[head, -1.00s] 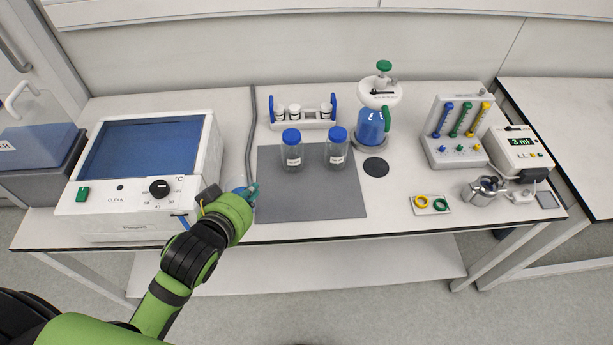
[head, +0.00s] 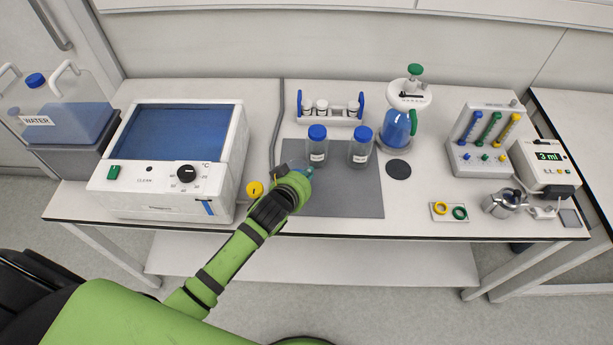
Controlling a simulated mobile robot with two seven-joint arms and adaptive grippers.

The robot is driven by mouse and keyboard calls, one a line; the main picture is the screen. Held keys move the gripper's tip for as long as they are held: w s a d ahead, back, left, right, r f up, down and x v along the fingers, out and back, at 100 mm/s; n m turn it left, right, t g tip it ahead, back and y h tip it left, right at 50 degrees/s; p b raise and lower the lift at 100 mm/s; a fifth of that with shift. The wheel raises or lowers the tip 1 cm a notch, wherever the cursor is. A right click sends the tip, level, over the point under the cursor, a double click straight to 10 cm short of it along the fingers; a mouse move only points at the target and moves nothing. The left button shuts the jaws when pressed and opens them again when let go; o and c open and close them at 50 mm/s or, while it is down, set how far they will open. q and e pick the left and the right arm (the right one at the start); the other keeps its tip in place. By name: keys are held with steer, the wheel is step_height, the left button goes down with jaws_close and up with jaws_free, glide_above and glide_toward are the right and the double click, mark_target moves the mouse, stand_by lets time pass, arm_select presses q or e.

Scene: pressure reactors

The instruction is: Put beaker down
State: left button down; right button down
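The clear glass beaker (head: 297,164) shows only as a bluish rim behind my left gripper, over the left part of the grey mat (head: 345,205). My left gripper (head: 306,173) is around the beaker and seems shut on it; its wrist hides most of the fingers and the beaker's lower part. I cannot tell whether the beaker's base touches the mat. My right gripper is not in view.
Two blue-capped bottles (head: 317,150) (head: 360,152) stand on the mat, right of the beaker. A water bath (head: 165,205) stands left, with a yellow knob-like thing (head: 255,190) beside it. A vial rack (head: 332,120) and blue reactor (head: 398,128) stand behind. The mat's front right is clear.

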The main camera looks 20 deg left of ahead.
arm_select(q)
steer(key=shift+f, duration=0.8)
steer(key=shift+f, duration=0.2)
steer(key=c, duration=1.4)
jaws_free()
steer(key=shift+c, duration=0.2)
steer(key=shift+r, duration=0.1)
steer(key=v, duration=1.2)
steer(key=shift+b, duration=0.35)
